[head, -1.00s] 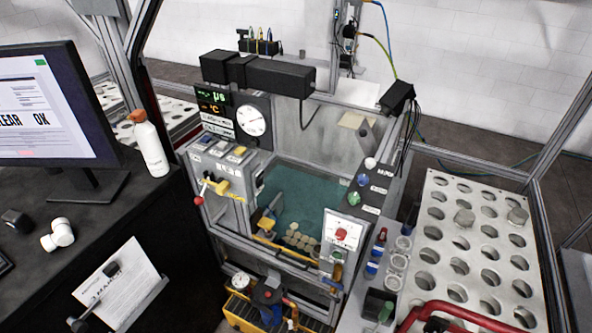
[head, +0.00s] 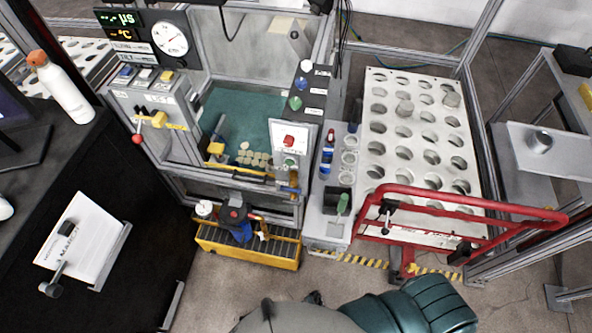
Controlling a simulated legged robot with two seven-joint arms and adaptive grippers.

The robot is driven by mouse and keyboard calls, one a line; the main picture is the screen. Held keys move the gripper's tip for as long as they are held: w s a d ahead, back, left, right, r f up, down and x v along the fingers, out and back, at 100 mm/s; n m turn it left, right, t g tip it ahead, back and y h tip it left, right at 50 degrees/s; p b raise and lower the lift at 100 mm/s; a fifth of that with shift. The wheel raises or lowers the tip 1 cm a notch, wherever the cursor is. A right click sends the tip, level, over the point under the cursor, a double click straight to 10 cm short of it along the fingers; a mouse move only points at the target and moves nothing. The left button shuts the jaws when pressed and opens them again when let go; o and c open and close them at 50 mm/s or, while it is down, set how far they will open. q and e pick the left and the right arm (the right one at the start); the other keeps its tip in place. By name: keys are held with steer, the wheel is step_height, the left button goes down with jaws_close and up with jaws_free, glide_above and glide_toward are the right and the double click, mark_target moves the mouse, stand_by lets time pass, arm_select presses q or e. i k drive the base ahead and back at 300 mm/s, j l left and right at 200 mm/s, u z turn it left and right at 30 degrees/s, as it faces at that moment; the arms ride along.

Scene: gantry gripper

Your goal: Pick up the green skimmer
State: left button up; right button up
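A small green-handled tool (head: 342,204), which looks like the green skimmer, stands on the narrow grey side bench (head: 325,205). Its handle points up and a pale flat part shows below it. It is beside or in front of a small black box (head: 333,197); I cannot tell whether it is inside or hung on it. Neither of my grippers can be made out in the head view.
A red rail (head: 470,201) crosses in front of the perforated white table (head: 376,137), right of the tool. A yellow crate (head: 246,252) stands on the floor at left. A tank (head: 240,110) is behind. A bottle (head: 327,150) and several cups (head: 349,158) share the bench.

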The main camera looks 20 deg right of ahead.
mark_target(334, 229)
steer(key=z, duration=1.25)
